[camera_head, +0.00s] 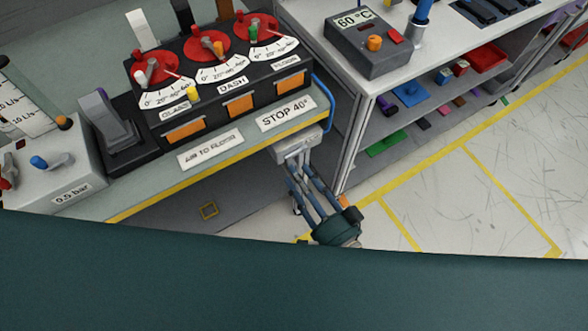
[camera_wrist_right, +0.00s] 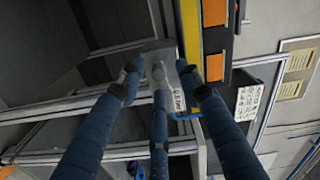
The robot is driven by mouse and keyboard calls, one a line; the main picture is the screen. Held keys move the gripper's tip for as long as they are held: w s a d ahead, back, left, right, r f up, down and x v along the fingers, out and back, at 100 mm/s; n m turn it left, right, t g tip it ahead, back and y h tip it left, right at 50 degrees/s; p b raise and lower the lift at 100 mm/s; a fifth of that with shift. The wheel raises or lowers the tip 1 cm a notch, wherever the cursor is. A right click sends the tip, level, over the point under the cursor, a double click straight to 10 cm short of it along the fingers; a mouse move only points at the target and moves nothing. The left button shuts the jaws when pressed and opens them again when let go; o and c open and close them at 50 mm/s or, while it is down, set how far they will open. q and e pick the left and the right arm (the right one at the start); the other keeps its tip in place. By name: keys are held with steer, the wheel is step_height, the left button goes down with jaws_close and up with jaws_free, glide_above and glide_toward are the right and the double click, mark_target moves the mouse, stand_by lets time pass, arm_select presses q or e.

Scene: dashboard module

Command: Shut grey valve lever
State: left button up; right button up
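A pale grey block (camera_head: 297,143) sits at the bench's front edge, under the "STOP 40°" label, beside a blue pipe (camera_head: 329,105). It also shows in the right wrist view (camera_wrist_right: 166,55), with a small printed label. I cannot tell a separate lever on it. Contact is unclear. My left gripper is out of view.
Two more red dials (camera_head: 205,40) with orange and green levers are on the panel. A grey pedal-like lever (camera_head: 112,122) and a "0.5 bar" box (camera_head: 70,170) stand left. A shelf cart (camera_head: 345,85) with a "60 °C" box stands right; clear floor (camera_head: 480,190) lies beyond.

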steer(key=v, duration=0.9)
steer(key=shift+s, duration=0.2)
